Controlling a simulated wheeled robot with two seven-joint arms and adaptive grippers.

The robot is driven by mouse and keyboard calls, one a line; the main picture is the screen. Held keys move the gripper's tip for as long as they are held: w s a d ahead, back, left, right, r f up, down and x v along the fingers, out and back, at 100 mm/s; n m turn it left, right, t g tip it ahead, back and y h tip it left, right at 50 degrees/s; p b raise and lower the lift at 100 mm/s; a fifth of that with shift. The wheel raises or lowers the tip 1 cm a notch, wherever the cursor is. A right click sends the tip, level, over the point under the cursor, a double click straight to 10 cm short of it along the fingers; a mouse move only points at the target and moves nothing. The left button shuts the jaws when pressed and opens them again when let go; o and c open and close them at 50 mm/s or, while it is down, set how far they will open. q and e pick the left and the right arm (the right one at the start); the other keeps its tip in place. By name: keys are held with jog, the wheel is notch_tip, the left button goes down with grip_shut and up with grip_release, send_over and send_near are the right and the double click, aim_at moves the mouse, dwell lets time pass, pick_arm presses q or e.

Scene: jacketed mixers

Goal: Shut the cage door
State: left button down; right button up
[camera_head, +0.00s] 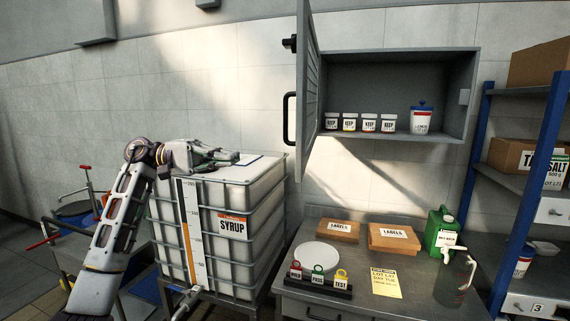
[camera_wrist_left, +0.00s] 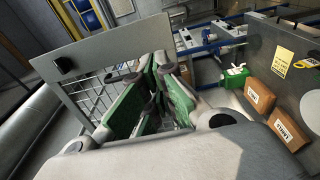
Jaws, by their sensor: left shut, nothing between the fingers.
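The cage door (camera_head: 309,85) is a grey panel with a black bar handle (camera_head: 289,118). It stands swung open at the left side of a grey wall cabinet (camera_head: 400,60). In the left wrist view a grey framed panel with wire mesh (camera_wrist_left: 122,48), which looks like the door, lies beyond the fingers. My left gripper (camera_head: 236,157) is shut and empty, over the top of the syrup tank, left of the door and apart from the handle. Its green-padded fingers fill the middle of the left wrist view (camera_wrist_left: 150,92). My right gripper is out of view.
White jars (camera_head: 350,122) and a blue-lidded tub (camera_head: 420,118) stand in the cabinet. The caged syrup tank (camera_head: 237,247) is below my left gripper. A bench (camera_head: 400,304) holds label boxes (camera_head: 394,237), a green can (camera_head: 440,230) and padlocks. Blue-posted shelving (camera_head: 475,150) stands right.

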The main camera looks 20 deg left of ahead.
pick_arm(q)
jog(key=shift+s+r, duration=0.1)
jog(key=shift+s, duration=0.05)
jog(key=shift+d, duration=0.1)
jog(key=w+d+p, duration=0.1)
jog(key=d+p, duration=0.4)
jog(key=d, duration=0.8)
jog(key=shift+w+d, duration=0.15)
jog(key=shift+d, duration=0.2)
jog(key=shift+d, duration=0.2)
dwell(0.5)
